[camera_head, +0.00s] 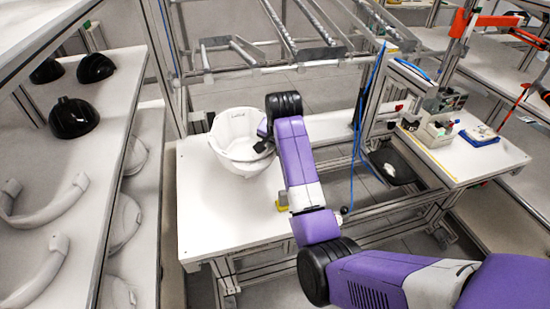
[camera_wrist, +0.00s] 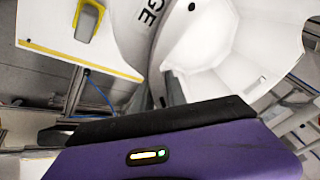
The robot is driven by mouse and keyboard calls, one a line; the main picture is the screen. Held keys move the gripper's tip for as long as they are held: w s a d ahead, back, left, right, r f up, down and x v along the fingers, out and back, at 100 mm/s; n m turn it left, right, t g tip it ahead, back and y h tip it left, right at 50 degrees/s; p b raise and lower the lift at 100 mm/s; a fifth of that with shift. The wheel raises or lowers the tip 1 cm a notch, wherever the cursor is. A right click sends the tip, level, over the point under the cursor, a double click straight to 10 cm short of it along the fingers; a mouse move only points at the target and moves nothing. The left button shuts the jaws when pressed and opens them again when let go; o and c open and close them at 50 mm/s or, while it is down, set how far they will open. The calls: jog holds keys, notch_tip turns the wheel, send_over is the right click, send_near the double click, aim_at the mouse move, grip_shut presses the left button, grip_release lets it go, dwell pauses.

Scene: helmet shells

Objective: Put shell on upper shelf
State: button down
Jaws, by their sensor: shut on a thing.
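A white helmet shell (camera_head: 228,158) shows over the back left of the white table in the head view, with its open side facing up. My gripper (camera_head: 264,146) is at the shell's right rim and shut on it. In the wrist view the shell (camera_wrist: 230,50) fills the upper right, with dark lettering on its wall. A dark finger of my gripper (camera_wrist: 168,92) lies against the shell's edge there. I cannot tell whether the shell touches the table. At left, a white shelf (camera_head: 100,150) bears several black shells (camera_head: 73,117).
White curved parts (camera_head: 40,205) lie on that left shelf, and white shells (camera_head: 125,222) stand on the level below. A side bench (camera_head: 470,165) holds small devices. The table's front left is clear.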

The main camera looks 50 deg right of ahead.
jog(key=shift+f+p, duration=0.3)
jog(key=shift+f, duration=2.05)
jog(key=c, duration=1.3)
grip_release()
jog(key=shift+c, duration=0.2)
